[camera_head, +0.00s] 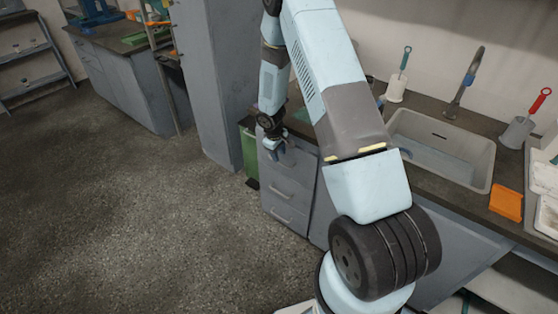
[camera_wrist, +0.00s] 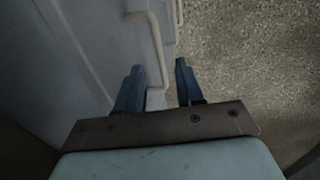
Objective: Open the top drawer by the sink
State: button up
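The grey drawer unit (camera_head: 290,206) stands left of the sink (camera_head: 440,133). Its top drawer (camera_head: 301,160) looks shut, and my gripper partly covers it. Lower drawers with light bar handles show below. My gripper (camera_head: 272,148) points down at the top drawer's front. In the wrist view my gripper (camera_wrist: 160,82) is open, with two blue fingers apart. A pale bar handle (camera_wrist: 152,45) runs along the drawer front, and its near end lies between the fingers in the picture. I cannot tell whether either finger touches it.
A green bin (camera_head: 249,155) stands left of the drawers, beside a tall grey cabinet (camera_head: 215,80). The counter holds brushes in holders, a faucet (camera_head: 464,85) and an orange item (camera_head: 506,203). The floor (camera_head: 130,200) in front of the drawers is clear.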

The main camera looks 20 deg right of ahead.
aim_at(280, 163)
jog(key=shift+w+d+f, duration=0.1)
jog(key=shift+d+f, duration=0.1)
jog(key=shift+f, duration=0.9)
jog(key=shift+w+d+f, duration=0.1)
jog(key=shift+d+f, duration=0.05)
jog(key=shift+f, duration=0.9)
grip_shut()
